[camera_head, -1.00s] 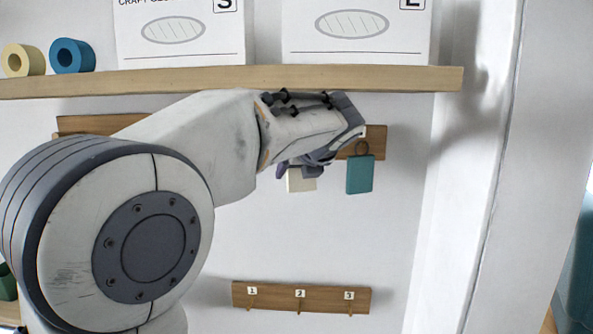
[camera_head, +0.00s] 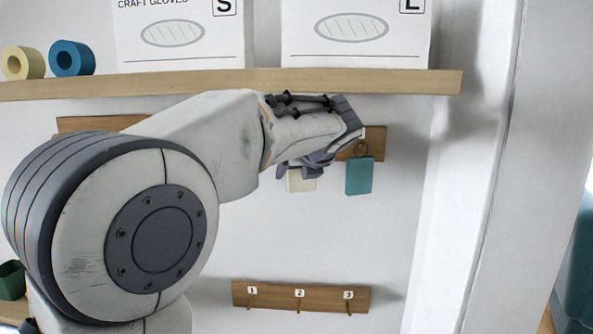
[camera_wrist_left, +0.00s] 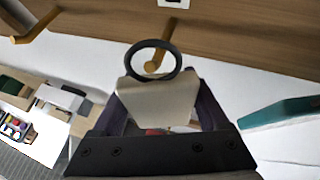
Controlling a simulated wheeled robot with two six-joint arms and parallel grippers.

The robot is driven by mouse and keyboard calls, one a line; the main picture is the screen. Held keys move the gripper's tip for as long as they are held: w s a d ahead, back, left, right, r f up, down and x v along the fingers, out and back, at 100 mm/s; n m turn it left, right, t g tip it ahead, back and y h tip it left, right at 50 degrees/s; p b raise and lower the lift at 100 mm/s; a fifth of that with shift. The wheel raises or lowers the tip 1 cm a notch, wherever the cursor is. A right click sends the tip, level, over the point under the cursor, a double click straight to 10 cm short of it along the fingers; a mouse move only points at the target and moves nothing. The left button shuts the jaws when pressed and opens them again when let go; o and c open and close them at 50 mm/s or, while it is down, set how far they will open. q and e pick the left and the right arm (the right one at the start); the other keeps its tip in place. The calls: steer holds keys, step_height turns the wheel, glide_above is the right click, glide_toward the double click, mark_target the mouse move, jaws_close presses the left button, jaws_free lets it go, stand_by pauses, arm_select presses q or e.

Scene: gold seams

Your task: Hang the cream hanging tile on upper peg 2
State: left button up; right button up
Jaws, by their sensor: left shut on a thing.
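The cream hanging tile (camera_wrist_left: 160,100) is gripped between the fingers of my left gripper (camera_head: 312,163), which is shut on it. In the head view the tile's lower part (camera_head: 301,181) shows below the fingers; the rest is hidden. In the left wrist view its dark ring (camera_wrist_left: 135,72) overlaps a wooden peg (camera_wrist_left: 166,45) on the upper rail, with the peg tip seen inside the ring's opening. I cannot tell whether the ring is around the peg or only in front of it. The label above that peg is cut off. My right gripper is not in view.
A teal tile (camera_head: 359,176) hangs at the right end of the upper rail (camera_head: 376,143), close beside my gripper. A shelf (camera_head: 400,80) with boxes and rolls is just above my arm. A lower rail (camera_head: 325,300) has three empty numbered pegs.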

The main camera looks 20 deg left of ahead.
arm_select(q)
steer(key=shift+w+a+f+p, duration=0.1)
steer(key=shift+w+p, duration=0.35)
steer(key=shift+p, duration=0.1)
stand_by(0.9)
steer(key=shift+w+a+f, duration=0.15)
steer(key=shift+w+f, duration=0.3)
steer(key=shift+w, duration=0.1)
stand_by(0.6)
steer(key=shift+p, duration=0.3)
stand_by(0.4)
steer(key=o, duration=1.4)
